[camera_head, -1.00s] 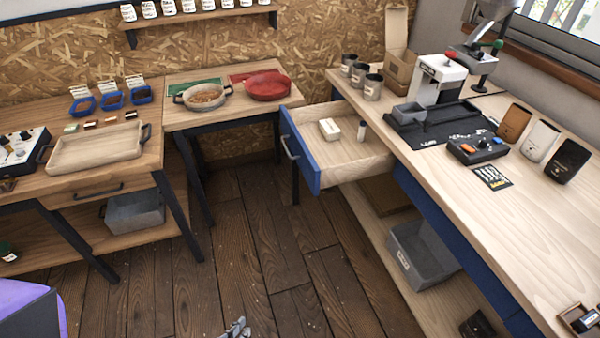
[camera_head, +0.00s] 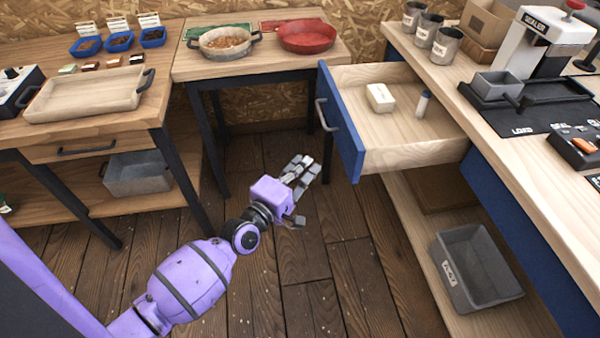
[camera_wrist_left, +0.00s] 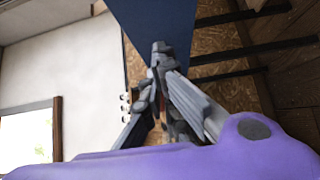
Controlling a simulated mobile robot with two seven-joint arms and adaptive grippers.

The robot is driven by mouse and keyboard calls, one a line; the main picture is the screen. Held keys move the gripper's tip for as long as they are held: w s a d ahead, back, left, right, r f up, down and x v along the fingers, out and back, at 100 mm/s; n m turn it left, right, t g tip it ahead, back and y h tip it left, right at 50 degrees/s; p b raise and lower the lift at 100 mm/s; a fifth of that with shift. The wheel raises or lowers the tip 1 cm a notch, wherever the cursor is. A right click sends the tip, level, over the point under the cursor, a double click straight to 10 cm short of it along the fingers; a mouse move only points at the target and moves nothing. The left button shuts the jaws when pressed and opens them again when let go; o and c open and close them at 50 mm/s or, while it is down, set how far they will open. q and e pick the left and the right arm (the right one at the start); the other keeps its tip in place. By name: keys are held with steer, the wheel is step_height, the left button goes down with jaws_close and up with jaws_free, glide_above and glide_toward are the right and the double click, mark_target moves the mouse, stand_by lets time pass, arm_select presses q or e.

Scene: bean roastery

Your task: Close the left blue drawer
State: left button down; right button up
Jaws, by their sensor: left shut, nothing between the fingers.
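The left blue drawer (camera_head: 347,130) is pulled far out from the right workbench. Its blue front with a grey handle (camera_head: 326,115) faces left. Inside lie a small white box (camera_head: 380,97) and a small bottle with a dark cap (camera_head: 423,103). My left gripper (camera_head: 303,172) is in front of the drawer front, lower left of it in the head view, apart from it. It is shut and empty. In the left wrist view the fingers (camera_wrist_left: 160,88) show against a blue panel (camera_wrist_left: 155,22), likely the drawer front. My right gripper is not in view.
The right workbench (camera_head: 540,180) carries a sealer, cups and a black mat. A grey bin (camera_head: 475,265) sits on its lower shelf. A small table (camera_head: 262,65) with two pans stands behind, and another table (camera_head: 100,118) with a wooden tray at left. Floor between is clear.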

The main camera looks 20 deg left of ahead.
arm_select(q)
steer(key=w+d, duration=0.4)
steer(key=w, duration=0.3)
steer(key=shift+w+d+p, duration=0.15)
steer(key=shift+w+p, duration=0.05)
steer(key=shift+p, duration=0.15)
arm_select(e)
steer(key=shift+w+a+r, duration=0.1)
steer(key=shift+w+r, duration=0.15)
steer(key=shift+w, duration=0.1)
arm_select(q)
steer(key=shift+f, duration=0.1)
